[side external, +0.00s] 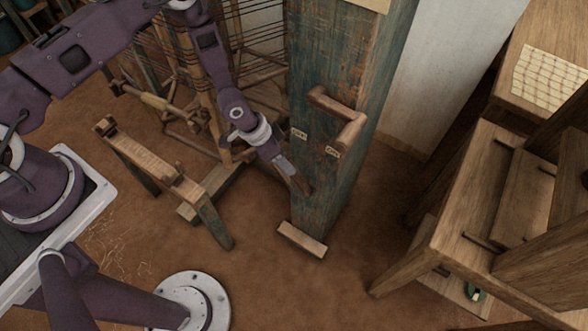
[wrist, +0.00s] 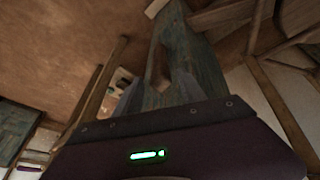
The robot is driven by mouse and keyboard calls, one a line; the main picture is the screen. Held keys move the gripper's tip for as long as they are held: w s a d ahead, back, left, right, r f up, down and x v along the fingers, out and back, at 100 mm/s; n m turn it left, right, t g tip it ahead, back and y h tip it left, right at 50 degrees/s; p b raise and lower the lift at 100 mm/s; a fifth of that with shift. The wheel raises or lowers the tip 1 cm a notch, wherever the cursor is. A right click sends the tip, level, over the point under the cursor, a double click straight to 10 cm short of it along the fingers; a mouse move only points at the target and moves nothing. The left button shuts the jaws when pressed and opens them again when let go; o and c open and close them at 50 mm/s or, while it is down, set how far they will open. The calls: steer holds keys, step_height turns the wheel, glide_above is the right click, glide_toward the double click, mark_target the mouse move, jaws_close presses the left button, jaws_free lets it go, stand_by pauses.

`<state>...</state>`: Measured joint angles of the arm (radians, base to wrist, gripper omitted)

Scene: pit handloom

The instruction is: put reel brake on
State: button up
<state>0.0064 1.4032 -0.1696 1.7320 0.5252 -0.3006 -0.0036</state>
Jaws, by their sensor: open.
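A worn blue-green wooden post (side external: 318,205) stands in the middle of the side view. On its front are two small pale labels, a left one (side external: 298,133) and a right one (side external: 332,151), too small to read. A wooden bracket-like bar (side external: 338,112) sticks out above them. My gripper (side external: 298,181) is low on the post's face, below the labels. In the wrist view my gripper (wrist: 158,90) is open, and a brown wooden piece (wrist: 156,66) shows between its fingers, possibly the brake lever. I cannot tell whether the fingers touch it.
A low wooden bench-like frame (side external: 152,160) stands left of the post. Behind it is a frame with dark threads (side external: 255,50). A wooden table or loom frame (side external: 470,180) stands at the right. Brown floor (side external: 270,290) is clear in front of the post.

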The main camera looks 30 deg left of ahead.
mark_target(298, 179)
steer(key=x, duration=0.7)
steer(key=shift+f, duration=0.2)
jaws_close()
stand_by(1.0)
